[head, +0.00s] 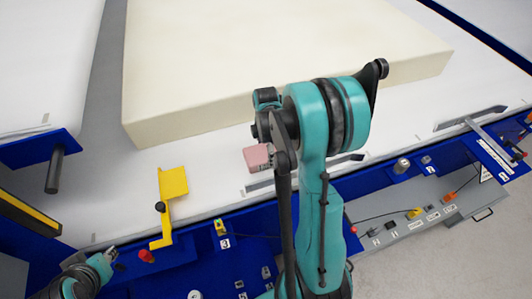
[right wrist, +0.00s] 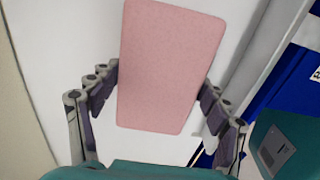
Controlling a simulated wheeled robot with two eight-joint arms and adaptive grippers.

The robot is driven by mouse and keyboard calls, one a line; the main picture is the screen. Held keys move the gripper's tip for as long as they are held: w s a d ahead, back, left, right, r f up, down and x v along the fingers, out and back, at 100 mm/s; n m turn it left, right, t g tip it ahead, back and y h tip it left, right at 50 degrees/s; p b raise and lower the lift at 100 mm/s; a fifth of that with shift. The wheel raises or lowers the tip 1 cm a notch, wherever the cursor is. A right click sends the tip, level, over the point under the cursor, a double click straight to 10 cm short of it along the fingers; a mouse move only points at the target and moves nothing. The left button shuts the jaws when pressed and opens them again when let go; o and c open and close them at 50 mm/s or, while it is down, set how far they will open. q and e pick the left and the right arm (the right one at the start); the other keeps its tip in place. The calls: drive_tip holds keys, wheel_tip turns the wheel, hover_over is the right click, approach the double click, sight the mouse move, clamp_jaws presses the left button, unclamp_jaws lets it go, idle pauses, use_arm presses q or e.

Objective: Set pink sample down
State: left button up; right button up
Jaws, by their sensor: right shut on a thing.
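The pink sample (head: 257,157) is a small flat-sided block. In the head view it shows beside my right wrist, over the white table surface between the cream foam block and the blue front edge. In the right wrist view the pink sample (right wrist: 168,65) stands out large between the two fingers of my right gripper (right wrist: 160,95), which is shut on it. I cannot tell whether the sample touches the table. My right fingers are mostly hidden behind the wrist in the head view. My left gripper (head: 110,256) is at the lower left, empty-looking, its opening too small to judge.
A large cream foam block (head: 185,112) lies behind my right arm on the white table (head: 150,160). A yellow bracket (head: 172,188) stands to the left at the blue edge. Metal bars lie along the front. Blue panels carry switches and cables.

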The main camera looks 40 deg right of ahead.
sight(266, 152)
drive_tip(key=shift+f, duration=0.15)
drive_tip(key=o, duration=0.8)
drive_tip(key=shift+o, duration=0.2)
wheel_tip(266, 152, up, 11)
drive_tip(key=p, duration=0.4)
drive_tip(key=s+a+r+m+t, duration=0.3)
drive_tip(key=s+a+r+m, duration=0.1)
drive_tip(key=a+m, duration=0.3)
drive_tip(key=s+a+r+m+t, duration=0.4)
drive_tip(key=s+a+m, duration=0.2)
drive_tip(key=a, duration=0.6)
drive_tip(key=shift+s+r+m+p, duration=0.2)
drive_tip(key=shift+m+p, duration=0.1)
drive_tip(key=shift+m, duration=0.4)
